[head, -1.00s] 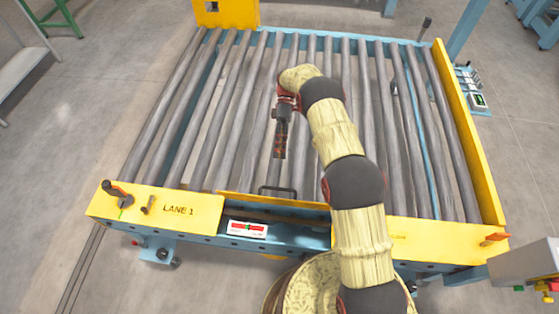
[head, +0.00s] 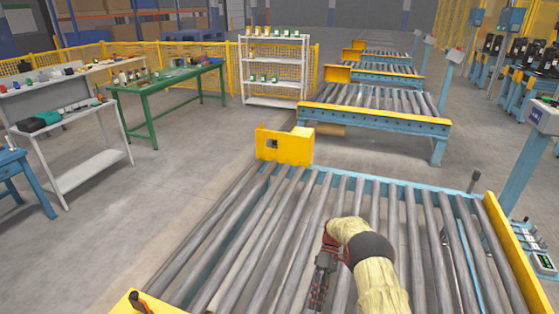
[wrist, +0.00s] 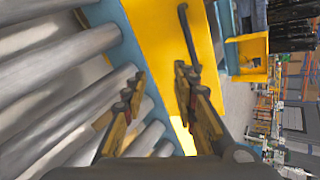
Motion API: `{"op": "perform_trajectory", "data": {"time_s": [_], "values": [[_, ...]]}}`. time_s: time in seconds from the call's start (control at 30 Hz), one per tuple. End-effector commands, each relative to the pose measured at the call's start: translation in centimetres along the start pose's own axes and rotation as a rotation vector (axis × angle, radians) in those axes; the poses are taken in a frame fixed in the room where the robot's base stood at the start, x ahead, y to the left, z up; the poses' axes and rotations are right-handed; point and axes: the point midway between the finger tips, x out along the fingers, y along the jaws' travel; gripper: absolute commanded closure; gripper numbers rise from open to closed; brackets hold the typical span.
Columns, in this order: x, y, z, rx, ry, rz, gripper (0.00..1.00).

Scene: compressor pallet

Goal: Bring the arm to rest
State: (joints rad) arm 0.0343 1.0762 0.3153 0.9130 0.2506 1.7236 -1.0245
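My gripper (head: 319,287) is over the grey rollers of the roller conveyor (head: 262,170) in the head view, at the end of my bent arm, pointing toward the near side. In the wrist view my gripper (wrist: 160,107) shows its two fingers spread apart with nothing between them. Behind the fingers lie the rollers (wrist: 60,85), a blue frame rail (wrist: 130,40) and a yellow side plate (wrist: 170,40). Whether the gripper touches the rollers cannot be told from the head view.
A yellow block (head: 285,146) stands at the conveyor's far left corner. A green table (head: 170,82) and a white shelf rack (head: 275,70) stand beyond. Another roller conveyor (head: 375,120) is behind. A blue post (head: 528,180) stands at the right. Open floor lies left.

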Motion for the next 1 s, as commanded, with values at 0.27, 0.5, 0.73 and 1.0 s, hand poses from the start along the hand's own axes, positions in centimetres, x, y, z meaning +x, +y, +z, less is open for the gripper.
{"op": "perform_trajectory", "data": {"time_s": [0.27,0.5,0.73,1.0], "values": [[2.6,0.0,2.0,0.314,0.017,0.092,0.72],[0.4,-3.6,4.7,0.513,0.092,0.217,0.72],[-2.1,-8.3,7.5,0.652,0.195,0.333,0.72],[-4.3,-14.1,11.1,0.759,0.333,0.448,0.72]]}}
